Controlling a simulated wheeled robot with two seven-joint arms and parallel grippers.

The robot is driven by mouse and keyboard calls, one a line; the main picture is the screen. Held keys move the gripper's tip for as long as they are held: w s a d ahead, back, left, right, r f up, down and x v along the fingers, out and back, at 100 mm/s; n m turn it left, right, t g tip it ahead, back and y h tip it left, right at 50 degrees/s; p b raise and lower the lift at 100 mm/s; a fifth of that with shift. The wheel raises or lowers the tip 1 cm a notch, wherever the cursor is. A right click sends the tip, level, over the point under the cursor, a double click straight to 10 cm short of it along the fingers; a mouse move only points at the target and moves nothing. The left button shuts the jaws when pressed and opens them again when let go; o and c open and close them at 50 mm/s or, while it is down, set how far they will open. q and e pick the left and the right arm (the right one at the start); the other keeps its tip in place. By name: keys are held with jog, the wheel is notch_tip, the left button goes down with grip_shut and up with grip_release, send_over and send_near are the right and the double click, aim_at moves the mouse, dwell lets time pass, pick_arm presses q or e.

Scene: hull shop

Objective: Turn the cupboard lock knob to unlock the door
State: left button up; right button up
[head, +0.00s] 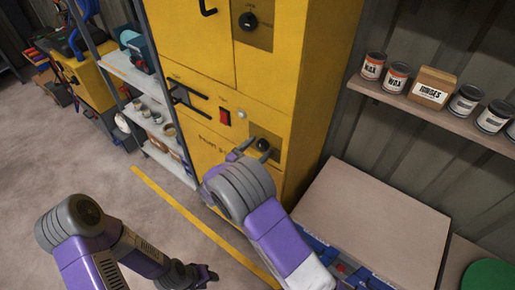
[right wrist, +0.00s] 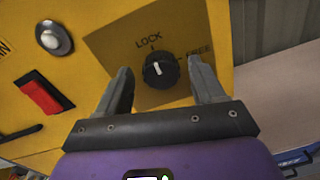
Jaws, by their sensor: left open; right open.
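The yellow cupboard (head: 195,60) stands upright at the middle of the head view. Its lower lock knob (right wrist: 161,70) is round and black on a dark square plate marked LOCK and FREE. Its white mark points up toward LOCK. In the head view this knob (head: 263,145) sits just beyond my right gripper (head: 253,150). My right gripper is open, with its fingers (right wrist: 163,88) on either side of the knob in the picture; I cannot tell whether they touch it. My left gripper (head: 207,277) is open, low over the floor, far from the knob.
A second black knob (head: 248,21) is higher on the cupboard. A red switch (head: 224,118) and a round pale button (right wrist: 54,37) are left of the lower knob. A shelf with tins (head: 397,78) and a box (head: 433,88) is at right. A light worktop (head: 370,220) stands beside the cupboard.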

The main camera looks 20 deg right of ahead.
jog(key=shift+w+d, duration=0.1)
jog(key=c, duration=1.1)
jog(key=shift+o, duration=0.2)
jog(key=shift+f+m+b, duration=0.15)
jog(key=shift+m+b, duration=0.45)
jog(key=shift+b, duration=0.25)
jog(key=m+b, duration=0.7)
jog(key=b, duration=0.4)
jog(key=m+y+b, duration=0.1)
jog(key=m+b, duration=0.6)
jog(key=b, duration=0.3)
jog(key=shift+s+d+f+m+b, duration=0.1)
jog(key=shift+s+f+m+b, duration=0.1)
jog(key=shift+m+b, duration=0.2)
jog(key=shift+r+m+b, duration=0.2)
jog(key=shift+m+b, duration=0.6)
jog(key=shift+b, duration=0.3)
jog(key=o, duration=1.1)
jog(key=shift+c, duration=0.2)
